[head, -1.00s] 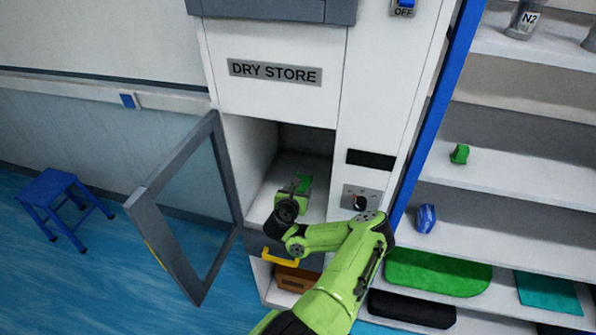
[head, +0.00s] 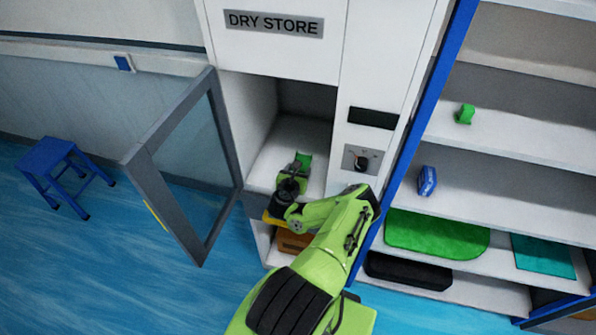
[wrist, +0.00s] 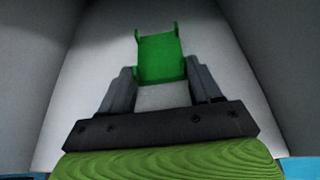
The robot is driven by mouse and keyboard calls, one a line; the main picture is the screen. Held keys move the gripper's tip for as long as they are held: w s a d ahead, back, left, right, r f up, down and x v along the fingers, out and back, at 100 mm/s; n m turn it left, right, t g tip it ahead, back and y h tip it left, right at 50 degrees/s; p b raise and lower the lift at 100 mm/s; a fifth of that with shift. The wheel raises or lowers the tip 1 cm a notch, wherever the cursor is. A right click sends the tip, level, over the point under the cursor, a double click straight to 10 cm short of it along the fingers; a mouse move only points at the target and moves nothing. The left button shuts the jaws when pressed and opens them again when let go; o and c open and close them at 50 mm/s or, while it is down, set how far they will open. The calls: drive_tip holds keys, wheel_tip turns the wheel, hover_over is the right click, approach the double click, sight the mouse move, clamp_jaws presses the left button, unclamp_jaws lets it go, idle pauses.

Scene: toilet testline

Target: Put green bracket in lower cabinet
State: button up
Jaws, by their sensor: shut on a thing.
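The green bracket (wrist: 161,57) is between the fingertips of my gripper (wrist: 160,78) in the wrist view, with its near end held. In the head view the green bracket (head: 304,160) shows just beyond my gripper (head: 296,170), inside the open lower cabinet (head: 262,175) under the DRY STORE label. The bracket is over the cabinet's white floor; whether it touches that floor I cannot tell. My wrist hides part of the cabinet's front edge.
The cabinet's grey-framed glass door (head: 150,185) stands open to the left. A blue stool (head: 60,165) is at far left. Shelves on the right hold a small green part (head: 465,114), a blue item (head: 427,181) and a green mat (head: 435,235). The cabinet floor around the bracket looks clear.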

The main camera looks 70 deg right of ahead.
drive_tip(key=o, duration=1)
drive_tip(key=shift+o, duration=0.3)
drive_tip(key=shift+r, duration=0.2)
drive_tip(key=shift+w+a, duration=0.15)
drive_tip(key=shift+a, duration=0.3)
drive_tip(key=p+v, duration=0.4)
drive_tip(key=v, duration=0.7)
drive_tip(key=shift+s+r, duration=0.2)
